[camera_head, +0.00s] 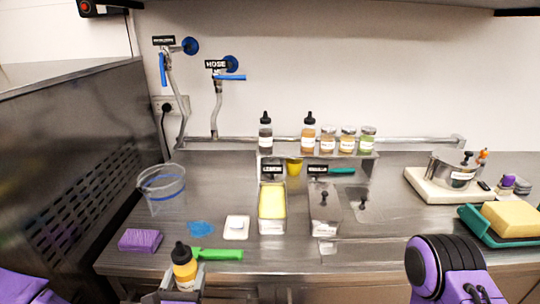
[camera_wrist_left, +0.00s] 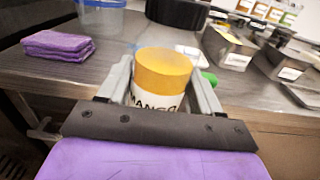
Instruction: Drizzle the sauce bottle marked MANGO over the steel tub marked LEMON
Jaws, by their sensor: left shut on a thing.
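My left gripper (camera_head: 184,284) is shut on the MANGO sauce bottle (camera_head: 184,269), a yellow bottle with a black cap, at the bottom left of the head view. The bottle is roughly upright, cap up, in front of the counter's near edge. In the left wrist view the gripper's fingers (camera_wrist_left: 160,82) flank the bottle (camera_wrist_left: 163,65), and part of its label reads MANGO. The LEMON steel tub (camera_head: 272,229) stands mid-counter with yellow contents, its sign (camera_head: 271,169) behind it. The bottle is apart from the tub, to its left and nearer. My right gripper is out of view.
A second steel tub (camera_head: 324,229) stands right of the LEMON one. A shelf (camera_head: 350,154) behind holds bottles and jars. A green-handled tool (camera_head: 218,254), purple cloth (camera_head: 141,240), small white dish (camera_head: 237,228) and clear bucket (camera_head: 163,190) lie on the left.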

